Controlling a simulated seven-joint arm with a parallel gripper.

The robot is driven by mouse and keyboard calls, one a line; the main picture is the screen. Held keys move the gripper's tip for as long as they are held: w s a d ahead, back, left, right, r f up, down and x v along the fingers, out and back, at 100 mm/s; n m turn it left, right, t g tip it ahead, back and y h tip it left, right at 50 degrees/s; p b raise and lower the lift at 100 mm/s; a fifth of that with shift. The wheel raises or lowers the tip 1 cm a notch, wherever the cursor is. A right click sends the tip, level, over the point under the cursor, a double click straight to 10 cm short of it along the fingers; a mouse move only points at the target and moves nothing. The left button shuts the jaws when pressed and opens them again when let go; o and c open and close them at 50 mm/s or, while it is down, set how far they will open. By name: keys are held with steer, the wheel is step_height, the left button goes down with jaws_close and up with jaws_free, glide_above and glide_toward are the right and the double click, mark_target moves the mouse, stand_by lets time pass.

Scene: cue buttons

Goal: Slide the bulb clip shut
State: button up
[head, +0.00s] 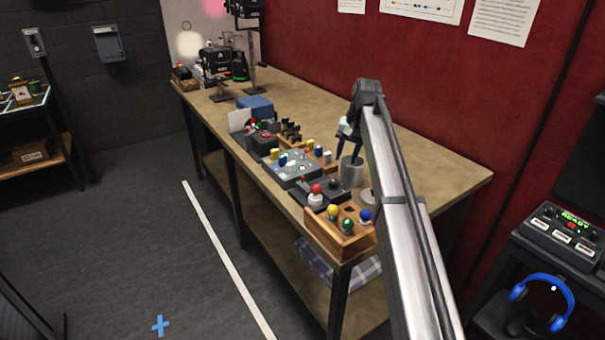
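My gripper (347,143) hangs down from the bent end of my arm, just above a grey cup (352,172) on the workbench. It is small and dark here, so I cannot tell whether its fingers are apart or shut. I cannot make out the bulb clip for certain. A wooden box (322,238) at the bench's near corner has yellow, green and blue round knobs or bulbs on it. Beside it is a dark unit (332,187) with a red ball over a white base (315,198). My arm hides part of the bench to the right.
A grey control panel (291,170) with yellow and blue parts and a blue box (256,105) stand farther along the bench (430,165). Dark stands with devices (216,65) are at the far end. The bench's back right is clear. Blue headphones (540,300) are at right.

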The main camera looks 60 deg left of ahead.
steer(key=s+a+r+t+h, duration=0.1)
steer(key=s+a+r, duration=0.2)
steer(key=s+a, duration=0.15)
steer(key=s+a+r+h, duration=0.1)
steer(key=s+a+r, duration=0.25)
steer(key=s, duration=0.25)
steer(key=shift+n, duration=0.3)
step_height(320, 180, down, 14)
steer(key=shift+s+a+f, duration=0.1)
steer(key=shift+f, duration=0.05)
steer(key=shift+c, duration=0.2)
jaws_close()
